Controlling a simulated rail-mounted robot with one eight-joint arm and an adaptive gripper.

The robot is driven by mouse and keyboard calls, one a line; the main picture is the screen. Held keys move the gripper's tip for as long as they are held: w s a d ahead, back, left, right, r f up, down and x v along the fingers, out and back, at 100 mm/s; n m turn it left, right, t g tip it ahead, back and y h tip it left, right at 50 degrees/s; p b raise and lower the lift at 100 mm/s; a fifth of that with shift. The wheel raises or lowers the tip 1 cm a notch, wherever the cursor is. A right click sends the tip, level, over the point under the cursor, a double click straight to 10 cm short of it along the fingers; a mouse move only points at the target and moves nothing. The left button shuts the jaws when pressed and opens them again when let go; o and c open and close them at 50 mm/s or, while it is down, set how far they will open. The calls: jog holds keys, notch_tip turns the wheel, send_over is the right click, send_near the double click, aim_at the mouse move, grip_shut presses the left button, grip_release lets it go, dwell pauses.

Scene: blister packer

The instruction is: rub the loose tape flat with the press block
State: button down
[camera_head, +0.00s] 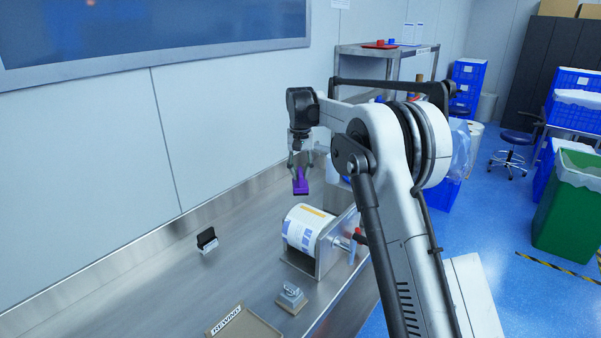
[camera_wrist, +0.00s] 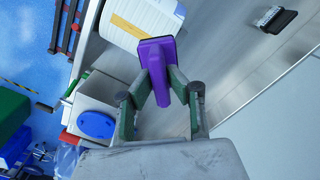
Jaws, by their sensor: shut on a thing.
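The press block (camera_head: 301,182) is purple and sits in my gripper (camera_head: 299,165), above the bench and a little behind the roll. In the wrist view my gripper (camera_wrist: 160,92) has its two green fingers shut on the handle of the purple press block (camera_wrist: 157,55). The white printed roll (camera_head: 303,228) stands in a metal holder on the bench, with an orange-yellow tape strip (camera_head: 313,211) on its upper face. The tape strip (camera_wrist: 127,26) also shows in the wrist view. The block appears apart from the roll.
A black-handled tool (camera_head: 207,239) stands on the metal bench left of the roll. A small metal piece (camera_head: 291,297) and a tray marked REWIND (camera_head: 240,325) lie in front. In the wrist view a white container with a blue disc (camera_wrist: 95,125) is beside my gripper.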

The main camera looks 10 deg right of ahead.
aim_at(306, 185)
notch_tip(306, 185, down, 6)
jog(key=shift+r+b, duration=0.1)
jog(key=shift+b, duration=1)
jog(key=shift+s+d+f, duration=0.1)
jog(key=shift+s+f, duration=0.05)
jog(key=shift+f, duration=0.2)
jog(key=shift+s+d, duration=3.65)
jog(key=shift+s, duration=0.15)
jog(key=shift+w+a+r, duration=0.15)
jog(key=shift+w+a, duration=2.5)
jog(key=shift+w, duration=0.1)
jog(key=shift+w+a+f, duration=0.25)
jog(key=shift+w, duration=0.05)
jog(key=shift+w+a, duration=0.8)
jog(key=shift+w, duration=0.05)
jog(key=shift+w+a+r+p, duration=0.1)
jog(key=shift+r+p, duration=0.2)
jog(key=shift+r, duration=0.05)
jog(key=shift+r+p, duration=1.4)
jog(key=shift+r, duration=2.45)
